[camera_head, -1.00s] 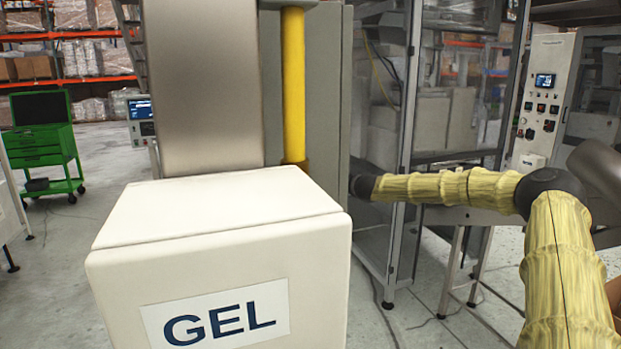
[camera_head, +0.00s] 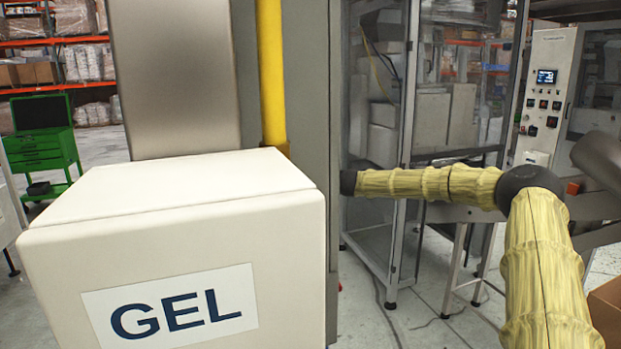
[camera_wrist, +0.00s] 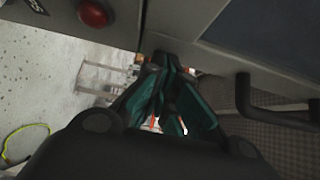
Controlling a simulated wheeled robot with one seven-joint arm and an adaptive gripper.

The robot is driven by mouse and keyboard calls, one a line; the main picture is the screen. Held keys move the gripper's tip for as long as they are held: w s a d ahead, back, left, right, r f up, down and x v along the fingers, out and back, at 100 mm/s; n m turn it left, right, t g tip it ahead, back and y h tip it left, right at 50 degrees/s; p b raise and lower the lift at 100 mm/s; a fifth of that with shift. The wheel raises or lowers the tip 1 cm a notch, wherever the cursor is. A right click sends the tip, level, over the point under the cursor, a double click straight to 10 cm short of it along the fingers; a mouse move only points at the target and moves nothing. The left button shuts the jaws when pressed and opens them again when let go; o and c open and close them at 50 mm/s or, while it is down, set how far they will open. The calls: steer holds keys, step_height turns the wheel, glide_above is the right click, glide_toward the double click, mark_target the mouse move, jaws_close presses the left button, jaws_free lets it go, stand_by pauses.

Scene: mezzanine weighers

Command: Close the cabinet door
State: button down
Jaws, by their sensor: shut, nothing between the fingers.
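In the head view a tall grey cabinet panel (camera_head: 309,110) stands right of the yellow post. My arm reaches in from the right and its end passes out of sight behind the panel's edge. In the wrist view the cabinet's grey panel (camera_wrist: 180,27) fills the top, and a dark panel with a black bar handle (camera_wrist: 262,106) is at right. I take this handled panel to be the door; how far it stands open cannot be told. My gripper (camera_wrist: 168,72), with green fingers, is shut and empty beside the panel's lower edge, left of the handle. Contact is unclear.
A white box labelled GEL (camera_head: 175,255) fills the front left. A yellow post (camera_head: 271,75) stands behind it. A glazed metal frame (camera_head: 408,120) and a control panel (camera_head: 543,95) are at right. A red button (camera_wrist: 93,13) is near the gripper. Grey floor is open below the frame.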

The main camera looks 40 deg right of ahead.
steer(key=shift+a+r, duration=0.1)
steer(key=s+d+b, duration=0.2)
steer(key=s+d, duration=0.7)
steer(key=s, duration=0.1)
steer(key=shift+d+f, duration=0.2)
stand_by(0.5)
steer(key=shift+a, duration=0.1)
